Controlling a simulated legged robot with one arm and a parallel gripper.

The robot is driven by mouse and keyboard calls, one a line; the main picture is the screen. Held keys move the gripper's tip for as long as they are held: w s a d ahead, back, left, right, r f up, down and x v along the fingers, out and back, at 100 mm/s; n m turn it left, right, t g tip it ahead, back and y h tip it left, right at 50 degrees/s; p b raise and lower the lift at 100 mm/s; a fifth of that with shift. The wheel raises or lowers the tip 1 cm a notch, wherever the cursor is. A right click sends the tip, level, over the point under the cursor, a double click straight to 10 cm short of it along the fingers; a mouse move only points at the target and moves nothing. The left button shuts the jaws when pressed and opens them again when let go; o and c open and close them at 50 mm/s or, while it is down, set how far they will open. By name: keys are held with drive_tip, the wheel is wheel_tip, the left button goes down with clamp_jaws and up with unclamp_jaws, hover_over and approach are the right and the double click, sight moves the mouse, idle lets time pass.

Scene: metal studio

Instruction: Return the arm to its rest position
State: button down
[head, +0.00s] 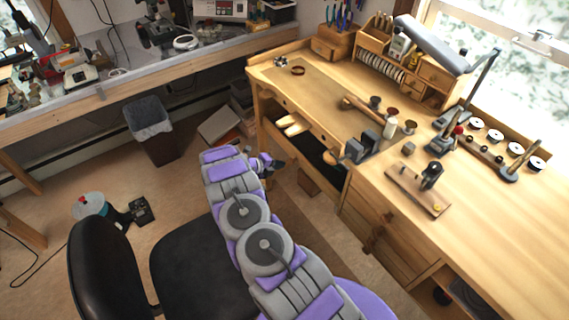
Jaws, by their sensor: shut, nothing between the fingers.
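My arm, grey and purple, reaches up from the bottom of the head view over the floor, between the black chair and the wooden workbench. My gripper (275,164) is at its far end, just right of the arm's upper tip. It is small and dark in this view and partly hidden by the arm. It looks shut and holds nothing visible. It is in front of the bench's open left bay, and I cannot tell how far from the bench it is.
The wooden workbench (480,240) fills the right, carrying tools, a lamp (435,45) and organizers. The black chair (190,270) stands left of my arm. A bin (150,130) and boxes (220,125) stand near the back bench (190,62).

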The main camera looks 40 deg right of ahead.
drive_tip(key=w+a+r+n+t+y, duration=0.5)
drive_tip(key=w+a+r+n+t, duration=0.4)
drive_tip(key=w+a+r, duration=0.8)
drive_tip(key=s+a+r+n+t+y, duration=0.1)
drive_tip(key=s+a+r+n+y, duration=0.3)
drive_tip(key=a+r, duration=0.45)
drive_tip(key=s+a+r+n+t+y, duration=0.15)
drive_tip(key=a+r+n+y, duration=0.25)
drive_tip(key=a+r+n, duration=0.4)
drive_tip(key=s+a+r+n+g+y, duration=0.1)
drive_tip(key=s+a+r+n+g, duration=0.15)
drive_tip(key=s, duration=0.45)
drive_tip(key=s+a+r+n+g+y, duration=0.1)
drive_tip(key=s+a+n, duration=0.25)
drive_tip(key=s, duration=0.35)
drive_tip(key=s+a+r+n+g+y, duration=0.15)
drive_tip(key=s+a, duration=0.25)
drive_tip(key=s, duration=0.4)
drive_tip(key=s+d+n+g+h, duration=0.2)
drive_tip(key=s+d+n+g, duration=0.1)
drive_tip(key=s, duration=1.3)
drive_tip(key=s+d+f+n+g+h, duration=0.1)
drive_tip(key=s+d+n+g, duration=0.3)
drive_tip(key=s, duration=1.3)
drive_tip(key=d+n+h, duration=0.1)
drive_tip(key=d, duration=0.2)
drive_tip(key=shift+f, duration=0.15)
